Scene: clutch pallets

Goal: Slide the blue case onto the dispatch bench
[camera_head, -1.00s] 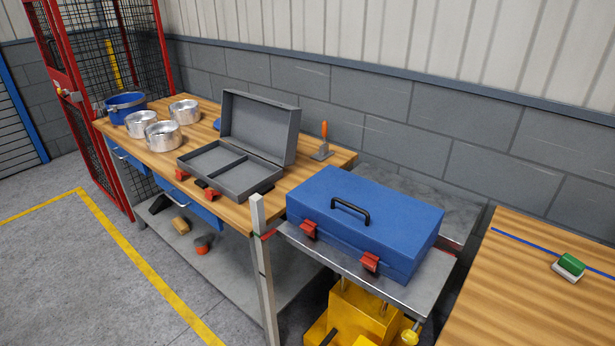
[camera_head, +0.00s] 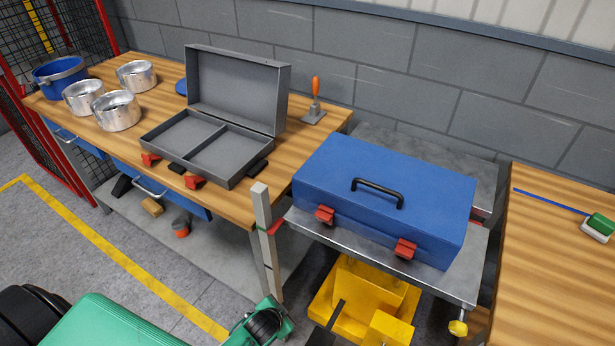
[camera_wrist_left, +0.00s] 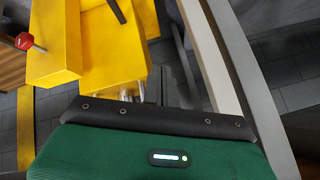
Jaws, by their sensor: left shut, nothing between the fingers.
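The blue case (camera_head: 384,197), shut, with a black handle and two red latches, lies flat on the steel top (camera_head: 420,277) of a yellow lift trolley (camera_head: 365,300). A wooden bench (camera_head: 545,270) with a blue line, seemingly the dispatch bench, stands to the right, with a narrow dark gap between it and the trolley. My green left arm comes in at the bottom left, below and in front of the case, apart from it. The hand of my left gripper (camera_wrist_left: 160,116) shows in the left wrist view, shut and empty, facing the yellow trolley body. My right gripper is out of view.
A workbench (camera_head: 235,205) at left holds an open grey case (camera_head: 210,150), metal pots (camera_head: 117,112), a blue bucket (camera_head: 60,75) and an orange-handled trowel (camera_head: 315,100). A pale post (camera_head: 265,235) stands at the trolley's left front. A green-and-white block (camera_head: 598,228) lies on the right bench.

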